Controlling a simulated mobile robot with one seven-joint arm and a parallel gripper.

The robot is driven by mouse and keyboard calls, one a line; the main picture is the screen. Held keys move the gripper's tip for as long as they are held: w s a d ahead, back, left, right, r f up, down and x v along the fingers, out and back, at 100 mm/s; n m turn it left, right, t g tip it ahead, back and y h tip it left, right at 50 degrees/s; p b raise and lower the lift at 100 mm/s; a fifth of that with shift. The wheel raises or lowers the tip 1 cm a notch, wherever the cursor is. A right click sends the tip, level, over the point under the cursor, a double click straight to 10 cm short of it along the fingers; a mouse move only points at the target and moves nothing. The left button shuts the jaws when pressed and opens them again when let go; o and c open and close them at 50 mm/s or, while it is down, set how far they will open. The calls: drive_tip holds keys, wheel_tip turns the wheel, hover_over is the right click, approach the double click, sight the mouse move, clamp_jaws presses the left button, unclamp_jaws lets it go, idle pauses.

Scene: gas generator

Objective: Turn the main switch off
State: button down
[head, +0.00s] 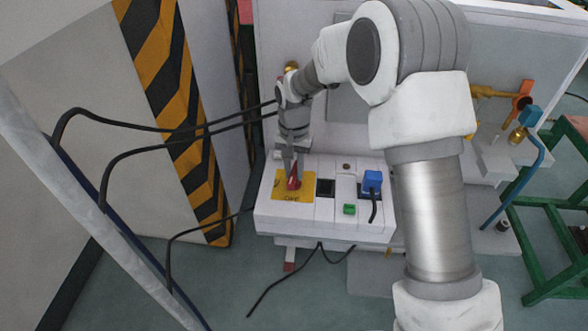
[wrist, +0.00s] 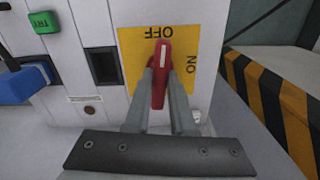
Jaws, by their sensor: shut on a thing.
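The main switch is a red handle (head: 294,184) on a yellow plate (head: 308,187) at the left of the white panel. In the wrist view the red handle (wrist: 159,88) stands nearly upright on the yellow plate (wrist: 129,48). Its white line points up toward the upside-down OFF mark, while ON is printed sideways to the right. My gripper (head: 291,168) comes down on the switch from above. In the wrist view my gripper (wrist: 160,76) has one finger on each side of the handle and is shut on it. The handle's base is partly hidden between the fingers.
A green TRY button (head: 349,209) and a blue plug (head: 372,181) with a black cable sit right of the switch. Black cables (head: 165,128) run across the left. A striped post (head: 180,110) stands at the left, and a green frame (head: 540,235) at the right.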

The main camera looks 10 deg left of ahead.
drive_tip(key=shift+r, duration=0.15)
drive_tip(key=shift+n+p, duration=0.4)
drive_tip(key=shift+p, duration=0.15)
drive_tip(key=shift+n, duration=0.4)
drive_tip(key=c, duration=0.8)
unclamp_jaws()
drive_tip(key=shift+o, duration=0.2)
wheel_tip(320, 180, up, 17)
drive_tip(key=p, duration=0.4)
drive_tip(key=shift+r, duration=0.1)
